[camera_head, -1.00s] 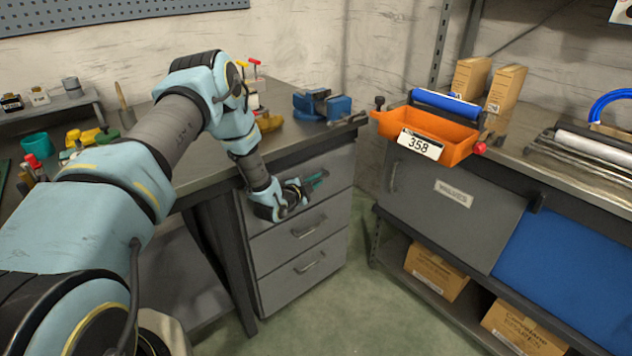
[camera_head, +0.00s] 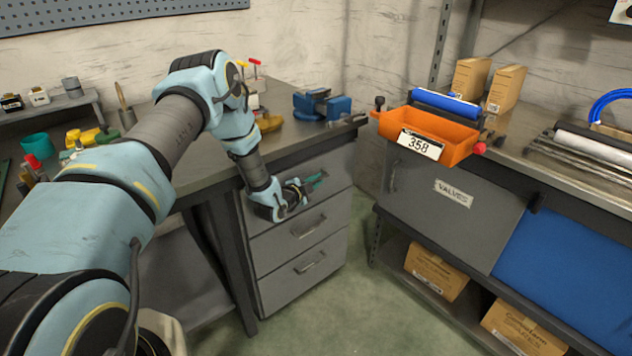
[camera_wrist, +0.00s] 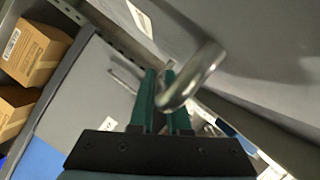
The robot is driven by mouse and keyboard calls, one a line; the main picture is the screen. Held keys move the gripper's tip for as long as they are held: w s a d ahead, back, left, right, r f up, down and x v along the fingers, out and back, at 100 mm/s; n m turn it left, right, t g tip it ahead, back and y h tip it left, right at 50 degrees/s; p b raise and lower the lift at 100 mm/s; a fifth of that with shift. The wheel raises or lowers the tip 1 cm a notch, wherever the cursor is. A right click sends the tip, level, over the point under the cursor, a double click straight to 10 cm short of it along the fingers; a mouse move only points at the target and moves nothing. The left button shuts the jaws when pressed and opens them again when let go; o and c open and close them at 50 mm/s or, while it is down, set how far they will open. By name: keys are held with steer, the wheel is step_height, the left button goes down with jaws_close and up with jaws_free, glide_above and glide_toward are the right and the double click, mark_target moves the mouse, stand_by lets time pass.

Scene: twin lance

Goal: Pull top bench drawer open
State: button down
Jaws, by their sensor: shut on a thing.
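The bench drawer unit has three stacked grey drawers. The top drawer (camera_head: 333,170) looks closed or nearly so; the arm and gripper cover part of its front. My gripper (camera_head: 316,181) is at the top drawer's front, with its green fingers toward the handle. In the wrist view my gripper (camera_wrist: 166,92) is shut on the metal drawer handle (camera_wrist: 205,75), whose curved bar passes at the fingertips. The handle is hidden by my gripper in the head view.
The middle drawer (camera_head: 290,240) and bottom drawer (camera_head: 300,280) are closed. A blue vise (camera_head: 322,104) sits on the bench top above. An orange bin (camera_head: 430,130) marked 358 stands on the right bench. Green floor (camera_head: 350,310) in front of the drawers is clear.

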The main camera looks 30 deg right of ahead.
steer(key=shift+s, duration=0.1)
steer(key=s+d+b, duration=0.1)
steer(key=s+d, duration=0.1)
steer(key=s, duration=1.1)
steer(key=s+d+b, duration=0.1)
steer(key=s+d, duration=0.2)
steer(key=s, duration=1)
steer(key=shift+b, duration=0.35)
steer(key=shift+s, duration=0.1)
steer(key=c, duration=0.9)
jaws_free()
steer(key=shift+d, duration=0.1)
steer(key=shift+b+v, duration=1)
steer(key=shift+v, duration=4.4)
